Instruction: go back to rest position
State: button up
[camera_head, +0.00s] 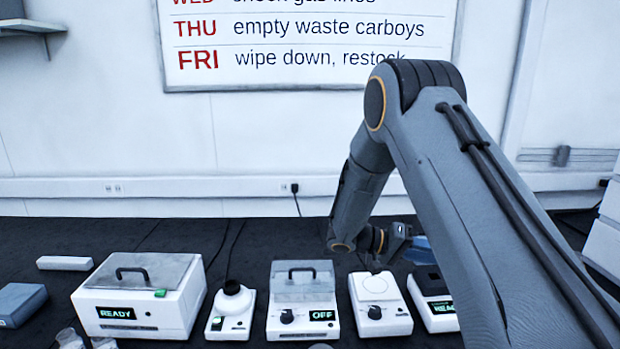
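My arm reaches in from the lower right, bends at a high elbow and comes down toward the back of the dark bench. My gripper (374,264) is at the arm's low end, small and partly hidden behind my wrist. A bluish item (420,243) shows just right of the wrist, partly hidden by my arm.
On the dark bench (165,236) stand a white lidded box reading READY (138,296), a small mixer (231,310), a clear-lidded device reading OFF (303,300) and another READY device (436,303), partly behind my arm. Glassware (70,338) is at the lower left. A wall board (300,45) hangs behind.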

jog(key=s+a+f+n+y+b, duration=0.2)
jog(key=s+a+f+y, duration=0.1)
jog(key=s, duration=0.4)
jog(key=s+a+f+n+t+y+b, duration=0.1)
jog(key=s+a+f+y+b, duration=0.2)
jog(key=s+a+y, duration=0.2)
jog(key=s+a+f+n+t+y+b, duration=0.1)
jog(key=s+a+y, duration=0.4)
jog(key=s, duration=0.5)
notch_tip(320, 180, down, 3)
jog(key=n+y+b, duration=0.1)
jog(key=y+b, duration=0.1)
jog(key=shift+s+n+y, duration=0.3)
jog(key=shift+r, duration=0.1)
